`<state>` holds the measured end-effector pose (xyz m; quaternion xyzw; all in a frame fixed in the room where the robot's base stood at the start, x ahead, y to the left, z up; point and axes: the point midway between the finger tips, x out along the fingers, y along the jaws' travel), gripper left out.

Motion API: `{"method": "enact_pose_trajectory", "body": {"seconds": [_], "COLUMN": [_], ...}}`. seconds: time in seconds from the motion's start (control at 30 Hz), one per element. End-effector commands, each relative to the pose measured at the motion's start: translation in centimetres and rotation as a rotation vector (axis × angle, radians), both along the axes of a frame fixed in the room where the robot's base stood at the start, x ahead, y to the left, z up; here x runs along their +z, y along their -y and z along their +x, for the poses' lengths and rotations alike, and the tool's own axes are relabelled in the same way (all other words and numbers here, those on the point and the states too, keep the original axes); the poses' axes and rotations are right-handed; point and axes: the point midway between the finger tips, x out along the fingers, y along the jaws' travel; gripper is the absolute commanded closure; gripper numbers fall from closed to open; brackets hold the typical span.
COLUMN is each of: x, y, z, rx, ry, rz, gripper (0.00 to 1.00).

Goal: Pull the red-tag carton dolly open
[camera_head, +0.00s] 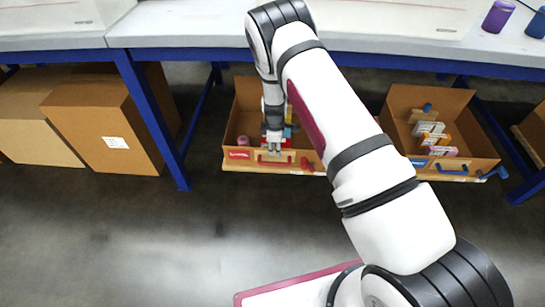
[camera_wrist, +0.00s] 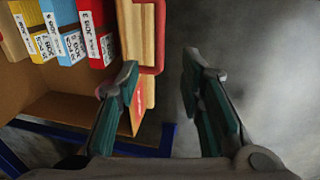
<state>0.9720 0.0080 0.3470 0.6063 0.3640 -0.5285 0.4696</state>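The red-tag carton dolly stands under the table in the head view; its open carton (camera_head: 236,125) carries a red tag (camera_head: 239,155) on the front left. A red handle (camera_head: 270,163) sits on its wooden front edge. My gripper (camera_head: 274,152) points down just at this handle. In the wrist view my gripper (camera_wrist: 161,68) is open, its two fingers well apart. Part of the red tag (camera_wrist: 137,112) shows behind the left finger.
Several boxes or books (camera_wrist: 93,30) stand in the carton. A blue-tag carton dolly (camera_head: 478,145) stands to the right, and closed cartons (camera_head: 100,125) to the left. Blue table legs (camera_head: 155,120) flank the space. The floor (camera_head: 150,230) in front is clear.

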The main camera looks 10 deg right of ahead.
Motion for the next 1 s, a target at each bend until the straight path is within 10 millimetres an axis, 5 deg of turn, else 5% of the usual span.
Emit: {"method": "enact_pose_trajectory", "body": {"seconds": [0.7,1.0], "x": [-11.7,-13.4], "y": [0.7,0.7], "z": [2.0,2.4], "rx": [0.001,0.000], "ry": [0.000,0.001], "rz": [-0.001,0.000], "gripper": [0.65,0.65]}}
